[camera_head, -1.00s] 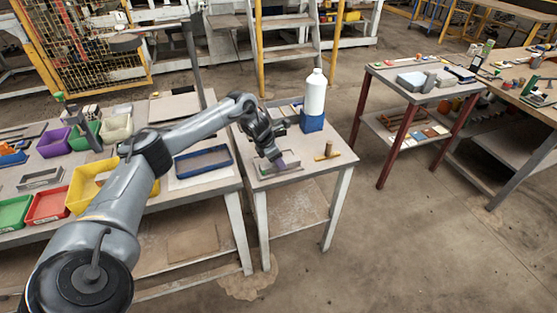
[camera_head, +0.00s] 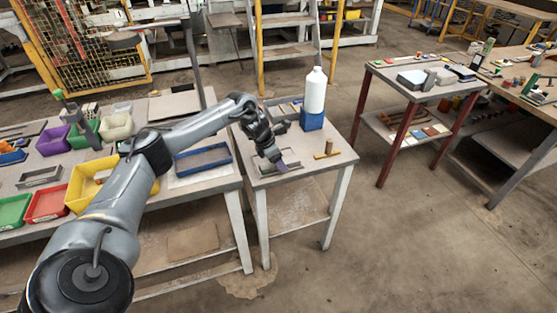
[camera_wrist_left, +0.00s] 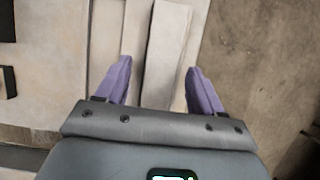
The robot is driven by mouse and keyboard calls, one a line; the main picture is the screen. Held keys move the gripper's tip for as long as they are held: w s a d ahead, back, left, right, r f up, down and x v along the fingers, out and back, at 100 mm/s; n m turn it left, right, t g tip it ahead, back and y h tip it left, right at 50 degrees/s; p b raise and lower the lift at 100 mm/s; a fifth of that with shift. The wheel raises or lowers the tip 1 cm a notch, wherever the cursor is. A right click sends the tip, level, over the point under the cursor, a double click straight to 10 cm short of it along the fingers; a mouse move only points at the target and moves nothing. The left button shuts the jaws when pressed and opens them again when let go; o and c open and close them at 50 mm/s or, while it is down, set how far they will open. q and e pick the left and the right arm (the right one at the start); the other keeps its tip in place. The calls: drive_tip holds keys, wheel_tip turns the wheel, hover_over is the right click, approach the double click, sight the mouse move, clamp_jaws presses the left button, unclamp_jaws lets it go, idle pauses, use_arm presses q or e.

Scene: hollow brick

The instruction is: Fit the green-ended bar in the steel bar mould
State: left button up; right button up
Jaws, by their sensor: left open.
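The steel bar mould (camera_head: 266,171) is a low grey frame on the small table's top, partly hidden by my left gripper (camera_head: 282,166). In the left wrist view, the open purple fingers of my left gripper (camera_wrist_left: 160,66) straddle a pale grey bar (camera_wrist_left: 168,45) lying lengthwise between them. Gaps show between the bar and both fingers. Pale parallel strips, probably the mould (camera_wrist_left: 104,45), lie beside the bar. No green end can be made out, and I cannot tell how the bar sits in the mould. My right gripper is not in view.
A blue tray (camera_head: 202,160) and coloured bins fill the left bench.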

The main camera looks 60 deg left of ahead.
use_arm(q)
drive_tip(key=d+p+v, duration=0.1)
drive_tip(key=p+v, duration=0.1)
drive_tip(key=v, duration=0.8)
drive_tip(key=shift+a+r, duration=0.45)
drive_tip(key=shift+a, duration=0.05)
